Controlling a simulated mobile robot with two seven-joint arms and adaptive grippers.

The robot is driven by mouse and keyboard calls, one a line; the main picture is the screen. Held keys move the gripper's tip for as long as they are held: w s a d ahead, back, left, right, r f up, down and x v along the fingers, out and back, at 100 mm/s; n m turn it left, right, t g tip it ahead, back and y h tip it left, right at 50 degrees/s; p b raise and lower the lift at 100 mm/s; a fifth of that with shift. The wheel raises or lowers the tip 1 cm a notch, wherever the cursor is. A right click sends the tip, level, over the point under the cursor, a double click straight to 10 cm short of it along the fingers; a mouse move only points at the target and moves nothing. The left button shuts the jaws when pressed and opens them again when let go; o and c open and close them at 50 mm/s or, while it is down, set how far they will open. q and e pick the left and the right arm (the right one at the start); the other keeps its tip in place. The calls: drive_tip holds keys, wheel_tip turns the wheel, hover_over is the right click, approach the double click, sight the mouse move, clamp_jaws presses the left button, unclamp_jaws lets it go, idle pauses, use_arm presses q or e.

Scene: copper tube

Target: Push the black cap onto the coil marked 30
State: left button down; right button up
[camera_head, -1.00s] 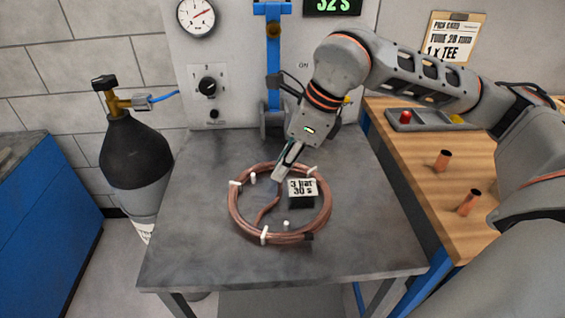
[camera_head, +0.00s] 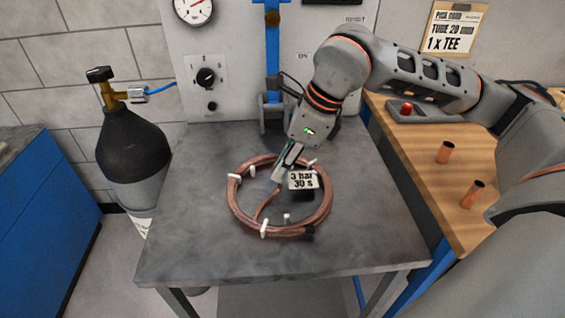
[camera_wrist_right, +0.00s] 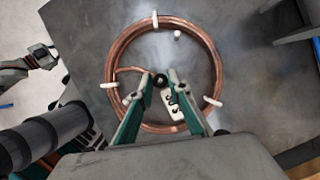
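A copper coil (camera_head: 234,204) lies on the grey table; it also shows in the wrist view (camera_wrist_right: 216,62). A tag reading "3 bar 30 s" (camera_head: 303,180) stands inside the ring. My right gripper (camera_head: 283,173) reaches down into the ring. In the right wrist view its two fingertips (camera_wrist_right: 160,84) close around a small black cap (camera_wrist_right: 160,80), at the free inner end of the copper tube; whether the cap is seated cannot be told. Another black end (camera_head: 309,231) shows at the coil's front right. A grey jaw-like part, probably my left gripper (camera_wrist_right: 48,56), shows at the wrist view's left edge.
A blue clamp post (camera_head: 273,60) rises behind the table (camera_head: 205,255). A gas cylinder (camera_head: 130,150) stands at left. The wooden bench (camera_head: 425,185) at right holds copper pieces (camera_head: 445,152) and a grey tray. The front of the table is clear.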

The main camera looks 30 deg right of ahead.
drive_tip(key=shift+o, duration=1.1)
drive_tip(key=shift+d+r, duration=0.15)
drive_tip(key=shift+r, duration=0.35)
drive_tip(key=v, duration=1.1)
drive_tip(key=shift+s, duration=0.2)
